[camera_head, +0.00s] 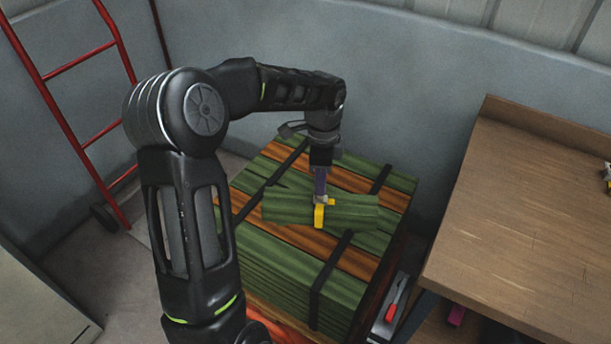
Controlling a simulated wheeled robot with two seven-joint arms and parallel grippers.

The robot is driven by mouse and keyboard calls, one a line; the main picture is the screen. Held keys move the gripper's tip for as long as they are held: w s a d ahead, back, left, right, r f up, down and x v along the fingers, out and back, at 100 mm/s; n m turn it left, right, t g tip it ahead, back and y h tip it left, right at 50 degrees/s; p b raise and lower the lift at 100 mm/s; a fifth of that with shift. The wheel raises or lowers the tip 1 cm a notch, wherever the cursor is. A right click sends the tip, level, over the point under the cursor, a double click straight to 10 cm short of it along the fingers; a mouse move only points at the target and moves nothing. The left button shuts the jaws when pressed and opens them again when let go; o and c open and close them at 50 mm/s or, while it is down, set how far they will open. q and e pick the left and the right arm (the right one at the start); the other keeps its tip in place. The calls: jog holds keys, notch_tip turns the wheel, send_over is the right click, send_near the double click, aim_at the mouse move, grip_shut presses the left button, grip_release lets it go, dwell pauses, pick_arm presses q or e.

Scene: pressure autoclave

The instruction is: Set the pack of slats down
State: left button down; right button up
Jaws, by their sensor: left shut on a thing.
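The pack of slats (350,211) is a short green bundle with a yellow clip or handle at its middle. My left gripper (320,200) is shut on it from above. The pack lies over the top of a large strapped stack of green and orange slats (270,265). I cannot tell whether it rests on the stack or hangs just above it. My left arm comes in from the left and reaches over the stack. My right gripper is not in the view.
A wooden table (530,220) stands at the right. A red hand truck (95,140) leans by the wall at the left. A red-handled tool (392,310) lies low between stack and table. A grey wall (420,90) closes off the back.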

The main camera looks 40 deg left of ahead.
pick_arm(q)
jog(key=w+d+n, duration=0.3)
jog(key=d+n, duration=0.9)
jog(key=d, duration=0.3)
jog(key=shift+r, duration=0.45)
jog(key=shift+a, duration=0.1)
